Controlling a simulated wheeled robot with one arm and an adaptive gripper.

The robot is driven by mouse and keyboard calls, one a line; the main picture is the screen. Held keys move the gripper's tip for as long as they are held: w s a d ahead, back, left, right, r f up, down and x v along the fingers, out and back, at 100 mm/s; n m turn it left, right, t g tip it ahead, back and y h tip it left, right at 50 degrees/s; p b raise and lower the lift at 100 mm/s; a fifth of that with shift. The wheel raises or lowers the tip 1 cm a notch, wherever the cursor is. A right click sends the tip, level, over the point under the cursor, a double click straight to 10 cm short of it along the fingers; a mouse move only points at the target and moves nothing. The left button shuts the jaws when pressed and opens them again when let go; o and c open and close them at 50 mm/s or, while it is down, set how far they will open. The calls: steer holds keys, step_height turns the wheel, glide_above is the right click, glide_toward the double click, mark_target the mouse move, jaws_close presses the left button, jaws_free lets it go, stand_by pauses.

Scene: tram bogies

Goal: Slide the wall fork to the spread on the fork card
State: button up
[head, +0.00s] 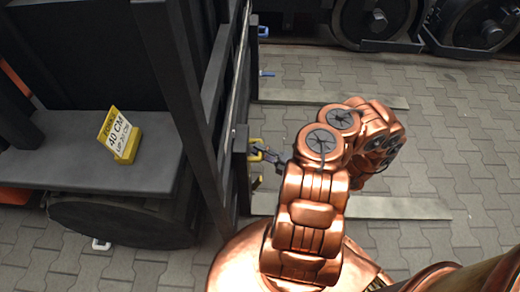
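The fork card (115,132) stands in a yellow holder on the truck's grey deck. Its print reads "FORKS", "40 CM" and "UP 20 CM". Two flat grey forks stick out to the right from the dark mast: a far fork (335,97) and a near fork (400,207). I cannot tell which one is the wall fork. A yellow handle (256,142) sits on the mast side by the near fork. My gripper (264,154) is right at this handle, pointing left. Its fingers are small and partly overlap the handle, so its grip is unclear. My copper arm hides part of the near fork.
The dark truck mast (190,110) stands close left of my gripper. Blue fittings (263,32) show higher on the mast side. Bogie wheels (375,20) stand at the top right. Paved floor (460,130) is clear at the right.

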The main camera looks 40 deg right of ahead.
steer(key=o, duration=0.4)
steer(key=v, duration=1.2)
steer(key=shift+f, duration=0.1)
stand_by(0.4)
